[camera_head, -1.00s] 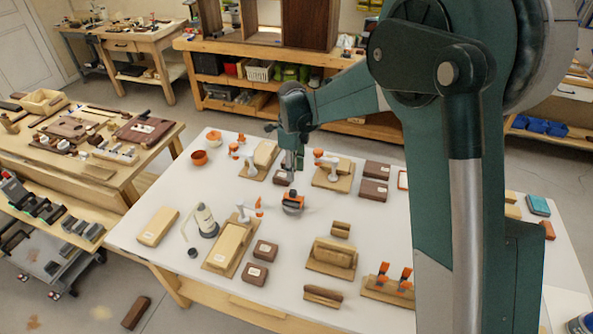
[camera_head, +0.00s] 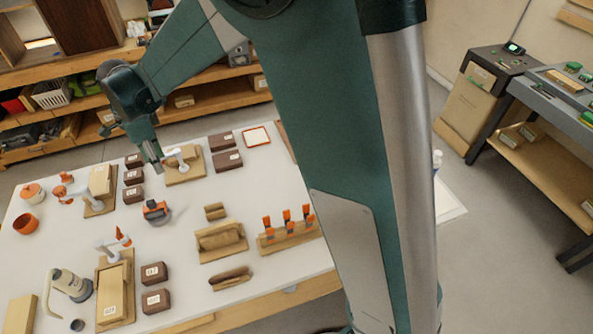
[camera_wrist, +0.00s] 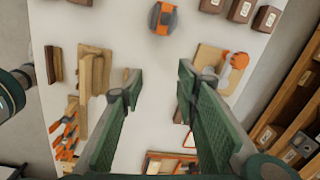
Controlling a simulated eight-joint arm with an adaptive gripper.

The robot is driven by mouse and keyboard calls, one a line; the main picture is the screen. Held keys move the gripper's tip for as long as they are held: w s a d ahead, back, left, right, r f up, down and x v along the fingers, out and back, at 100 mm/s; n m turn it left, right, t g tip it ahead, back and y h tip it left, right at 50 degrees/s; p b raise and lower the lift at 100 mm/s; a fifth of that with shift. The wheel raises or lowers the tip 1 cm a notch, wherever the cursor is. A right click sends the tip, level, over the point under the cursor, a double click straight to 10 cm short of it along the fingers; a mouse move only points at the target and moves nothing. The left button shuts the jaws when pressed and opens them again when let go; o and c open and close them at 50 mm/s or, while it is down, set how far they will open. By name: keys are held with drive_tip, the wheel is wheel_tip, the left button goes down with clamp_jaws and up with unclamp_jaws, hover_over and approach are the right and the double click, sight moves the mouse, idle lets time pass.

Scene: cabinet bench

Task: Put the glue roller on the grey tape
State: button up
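My gripper (camera_head: 158,168) hangs over the far middle of the white table. In the wrist view my gripper (camera_wrist: 158,92) is open, fingers wide apart, with nothing between them. White-and-orange tools that may be glue rollers stand at several boards: one (camera_head: 182,156) right of my gripper, also in the wrist view (camera_wrist: 228,64), one (camera_head: 112,243) near the front, and one (camera_head: 66,183) at the left. I cannot tell which is the glue roller. An orange-and-dark-grey device (camera_head: 157,211) lies mid-table, also in the wrist view (camera_wrist: 162,18). I cannot single out the grey tape.
Brown blocks (camera_head: 228,160) stand in groups. A wooden block on a board (camera_head: 220,240) and a rack of orange clamps (camera_head: 287,232) stand front right. An orange-edged frame (camera_head: 256,137) lies at the back.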

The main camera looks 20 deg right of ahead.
drive_tip(key=s+d+r+n+t, duration=0.1)
drive_tip(key=s+d+r+n, duration=0.4)
drive_tip(key=d, duration=0.7)
drive_tip(key=s+d+r+n+t, duration=0.2)
drive_tip(key=s+d+r, duration=0.5)
drive_tip(key=d, duration=0.4)
drive_tip(key=s+d+f+n+t, duration=0.1)
drive_tip(key=s+d+n+t, duration=0.2)
drive_tip(key=s+d+n, duration=0.5)
drive_tip(key=s+d, duration=0.9)
drive_tip(key=s, duration=0.1)
drive_tip(key=shift+s, duration=0.15)
